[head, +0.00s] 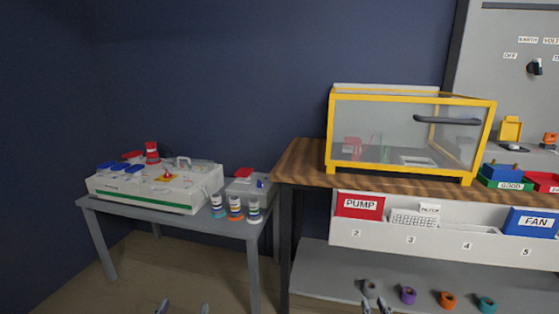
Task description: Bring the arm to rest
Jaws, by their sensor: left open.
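Only the tips of my two grippers show, at the bottom edge of the head view. My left gripper (183,308) is open and empty, with its two fingertips well apart, low in front of the grey side table (190,221). My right gripper (376,308) shows two fingertips with a narrower gap between them, just below the grey roll (370,287) in the picture. I cannot tell whether they touch anything. The arms behind both grippers are out of view.
The side table carries a white box unit (150,192) and several banded bottles. A wooden-topped bench (302,163) holds a yellow-framed clear case (400,177). Numbered bins (470,233) hang below, and several coloured rolls (447,299) sit on the lower shelf (325,265).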

